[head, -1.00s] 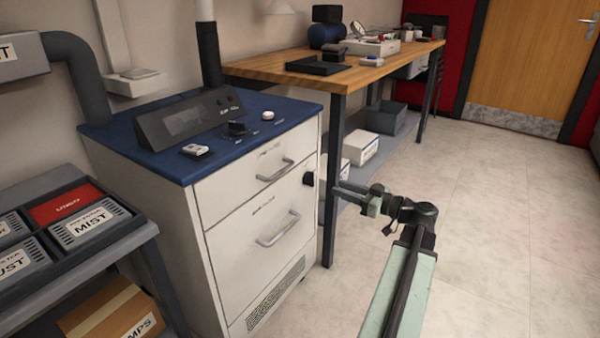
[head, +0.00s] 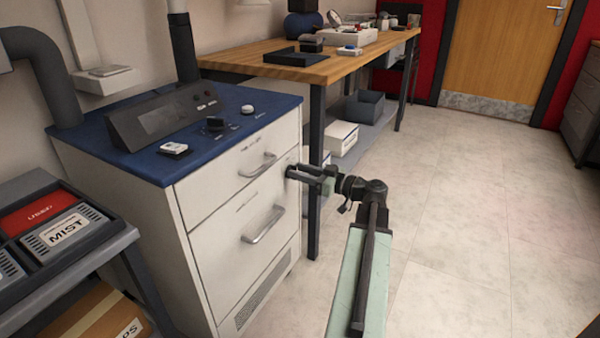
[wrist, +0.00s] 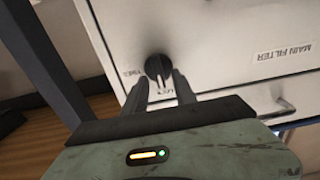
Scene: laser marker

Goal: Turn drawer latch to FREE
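The drawer latch is a round black knob (wrist: 156,66) on the white cabinet front, with a pale pointer on its side nearest my gripper. Small lettering stands beside it and near the pointer, too small to read surely. In the wrist view my gripper (wrist: 160,82) has its two dark fingers apart, one on each side of the knob's near edge; I cannot tell whether they touch it. In the head view my gripper (head: 293,172) reaches the right edge of the white drawer cabinet (head: 215,212), beside the upper drawer handle, and hides the latch.
A wooden workbench (head: 290,67) stands behind the cabinet, with its dark leg (head: 315,150) close past my gripper. A shelf with labelled cartridges (head: 60,232) is at the left. The floor at the right (head: 480,220) is clear.

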